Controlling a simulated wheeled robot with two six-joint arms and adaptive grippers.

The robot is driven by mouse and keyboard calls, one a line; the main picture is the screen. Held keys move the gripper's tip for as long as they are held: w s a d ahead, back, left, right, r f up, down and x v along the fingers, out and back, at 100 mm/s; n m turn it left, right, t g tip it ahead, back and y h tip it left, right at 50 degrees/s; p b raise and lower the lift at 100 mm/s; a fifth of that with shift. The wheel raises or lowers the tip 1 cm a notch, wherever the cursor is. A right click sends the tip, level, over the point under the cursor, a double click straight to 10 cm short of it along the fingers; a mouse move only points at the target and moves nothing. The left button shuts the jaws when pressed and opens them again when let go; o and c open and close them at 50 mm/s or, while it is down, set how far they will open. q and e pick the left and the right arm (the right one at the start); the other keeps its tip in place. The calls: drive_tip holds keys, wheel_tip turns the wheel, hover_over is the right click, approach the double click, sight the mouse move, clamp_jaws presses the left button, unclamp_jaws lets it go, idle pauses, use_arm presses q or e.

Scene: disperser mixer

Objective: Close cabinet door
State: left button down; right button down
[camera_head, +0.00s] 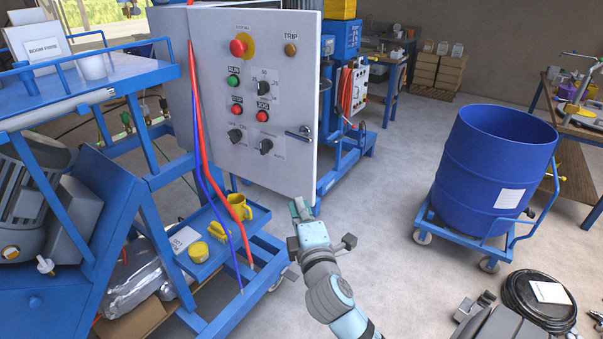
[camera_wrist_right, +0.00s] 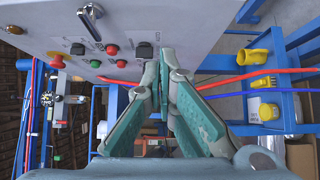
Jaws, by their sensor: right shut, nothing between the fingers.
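The cabinet door (camera_head: 275,110) is a light grey panel with buttons, knobs and a metal handle (camera_head: 300,134) near its right edge. It stands out at the right of the grey cabinet body (camera_head: 172,75) and looks open, though the gap is hard to judge. My right gripper (camera_head: 300,207) is shut and empty, just below the door's lower right corner. In the right wrist view the door (camera_wrist_right: 190,25) fills the top, with the handle (camera_wrist_right: 90,14) at upper left. The fingertips (camera_wrist_right: 162,62) overlap the panel's lower part; contact cannot be told. My left gripper is not in view.
Red and blue cables (camera_head: 205,150) hang down the left of the door. A blue drum (camera_head: 490,165) on a trolley stands at right. The floor between is clear.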

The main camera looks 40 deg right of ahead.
approach(297, 166)
drive_tip(key=w+a, duration=0.2)
drive_tip(key=w, duration=0.1)
drive_tip(key=d, duration=0.2)
drive_tip(key=w+d, duration=0.1)
drive_tip(key=d, duration=0.1)
drive_tip(key=shift+w+p, duration=0.1)
drive_tip(key=shift+p, duration=0.25)
drive_tip(key=shift+a, duration=0.1)
